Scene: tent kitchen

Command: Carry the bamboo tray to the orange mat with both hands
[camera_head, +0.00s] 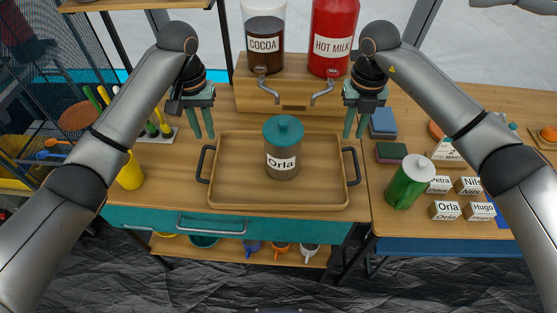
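The bamboo tray (232,196) lies flat on the wooden counter, with a black handle on its left side (204,165) and another on its right side (352,166). A jar labelled Orla (282,163) with a teal lid stands upright on the tray. My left gripper (203,134) is open and empty above and behind the left handle. My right gripper (355,134) is open and empty above and behind the right handle. Both grippers look apart from the tray. I cannot make out an orange mat in this view.
Cocoa (263,38) and hot milk (333,38) dispensers stand behind the tray. A yellow cup (130,173) is to the left. A green bottle (408,182), sponges (391,153) and several name blocks (446,210) occupy the right table. Mugs (252,247) sit on a shelf below.

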